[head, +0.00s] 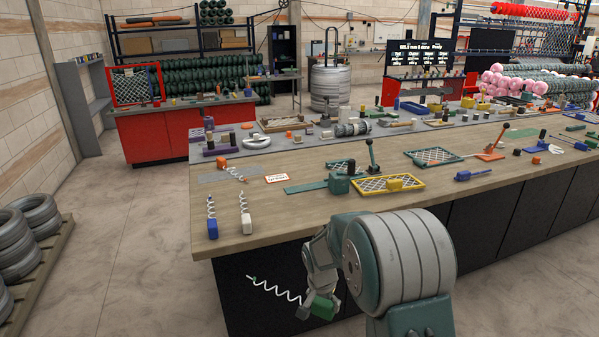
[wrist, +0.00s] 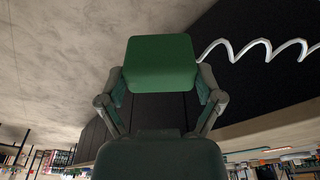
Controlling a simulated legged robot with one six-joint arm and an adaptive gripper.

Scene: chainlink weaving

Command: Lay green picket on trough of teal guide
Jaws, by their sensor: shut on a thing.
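The green picket is a white spiral wire with a green block (head: 322,307) at one end and a small green tip at the other. My gripper (head: 316,293) is shut on the green block and holds the picket in front of the bench, below its top edge. In the wrist view the green block (wrist: 162,62) sits between both fingers, and the spiral wire (wrist: 262,48) runs off to the right. The likely teal guide is a flat teal strip (head: 306,187) on the bench, beside a teal block (head: 338,184). Its trough cannot be made out at this size.
A blue-based picket (head: 212,228), a white-based picket (head: 246,224) and an orange-based picket (head: 226,164) are on the bench's left end. A red-edged card (head: 276,179) lies behind the strip. A yellow mesh frame (head: 410,188) lies right of it. The front-left bench top (head: 290,217) is clear.

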